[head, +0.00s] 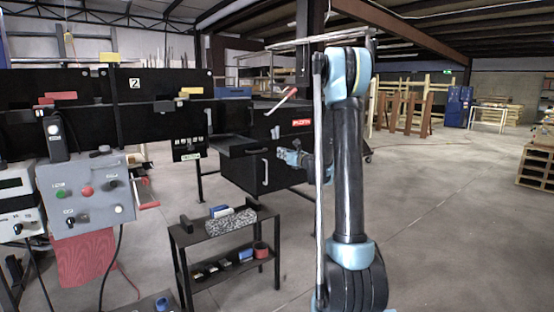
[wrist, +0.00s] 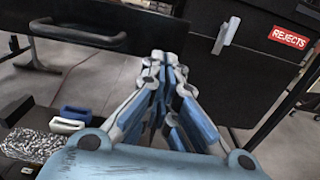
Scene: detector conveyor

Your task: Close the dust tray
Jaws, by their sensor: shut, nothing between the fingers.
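A black tray (head: 243,147) juts out from the black machine in the head view and looks like the dust tray. In the wrist view a black tray front with a rounded bar (wrist: 85,37) shows at the upper left, apart from my fingers. My gripper (wrist: 166,60) is shut and empty, its fingertips together in the middle of the wrist view. In the head view my gripper (head: 288,156) is right of the tray, in front of the machine, partly hidden by my arm.
A pale handle (wrist: 226,36) and a red REJECTS label (wrist: 289,37) are on the black panel beyond my fingers. A black cart (head: 222,240) holds a speckled block (head: 230,222) and a blue block (head: 219,211). A control box (head: 87,192) stands left.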

